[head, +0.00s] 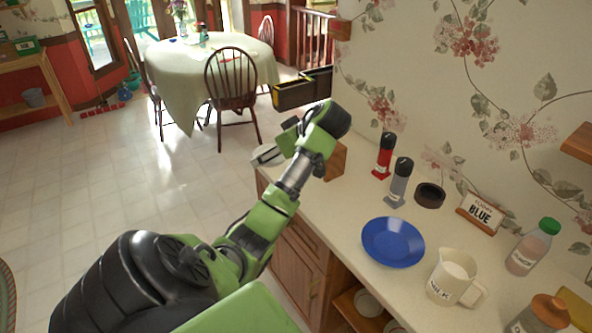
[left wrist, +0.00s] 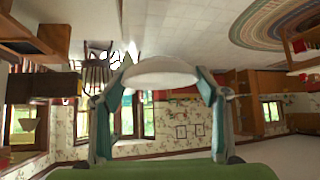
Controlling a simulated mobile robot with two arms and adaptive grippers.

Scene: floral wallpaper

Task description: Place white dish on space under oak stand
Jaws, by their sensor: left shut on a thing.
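My right gripper is not in view.
On the counter (head: 330,215) are a blue plate (head: 393,242), milk jug (head: 452,277), red bottle (head: 384,156), grey bottle (head: 399,182), dark ring (head: 429,195), sign reading BLUE (head: 479,213) and green-capped bottle (head: 532,248). An open shelf (head: 352,310) below holds dishes. The counter's left part is fairly clear.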

